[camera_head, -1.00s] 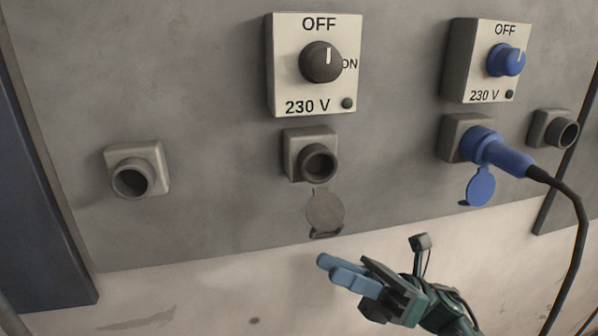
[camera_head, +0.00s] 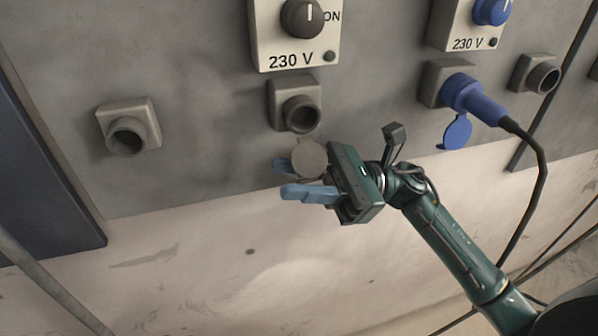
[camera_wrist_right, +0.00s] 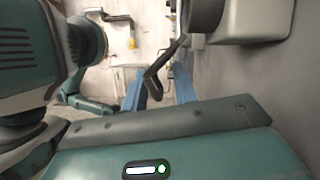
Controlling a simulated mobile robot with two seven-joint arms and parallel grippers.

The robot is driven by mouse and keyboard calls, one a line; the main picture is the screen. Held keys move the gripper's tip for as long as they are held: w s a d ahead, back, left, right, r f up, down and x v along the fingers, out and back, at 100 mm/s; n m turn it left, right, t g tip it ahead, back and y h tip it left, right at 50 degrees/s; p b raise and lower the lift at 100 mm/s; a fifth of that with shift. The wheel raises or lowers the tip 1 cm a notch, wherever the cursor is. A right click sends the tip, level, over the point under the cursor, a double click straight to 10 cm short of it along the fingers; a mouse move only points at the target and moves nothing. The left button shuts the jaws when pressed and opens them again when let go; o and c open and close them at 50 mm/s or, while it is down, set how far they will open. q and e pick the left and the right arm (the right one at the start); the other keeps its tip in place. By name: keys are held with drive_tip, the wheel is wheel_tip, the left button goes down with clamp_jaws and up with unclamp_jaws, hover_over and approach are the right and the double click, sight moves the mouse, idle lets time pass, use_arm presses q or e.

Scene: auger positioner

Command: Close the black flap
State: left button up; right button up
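The black flap (camera_head: 310,157) looks dark grey and hangs open below the middle socket (camera_head: 296,107), whose round mouth is uncovered. My right gripper (camera_head: 286,179) is at the flap, with its blue fingers apart. In the head view one finger is partly hidden behind the flap and the other is in front and lower. In the right wrist view the flap (camera_wrist_right: 160,68) shows nearly edge-on between the fingertips (camera_wrist_right: 158,92), below the socket (camera_wrist_right: 203,14). I cannot tell whether a finger touches it. My left gripper is not in view.
A switch box (camera_head: 296,40) is above the middle socket. To the right, a blue plug (camera_head: 478,100) with a hanging cable fills another socket, with a blue flap (camera_head: 457,132) below it. Another open socket (camera_head: 128,127) is at left. The wall below is bare.

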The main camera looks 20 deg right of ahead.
drive_tip(key=shift+c, duration=0.2)
clamp_jaws()
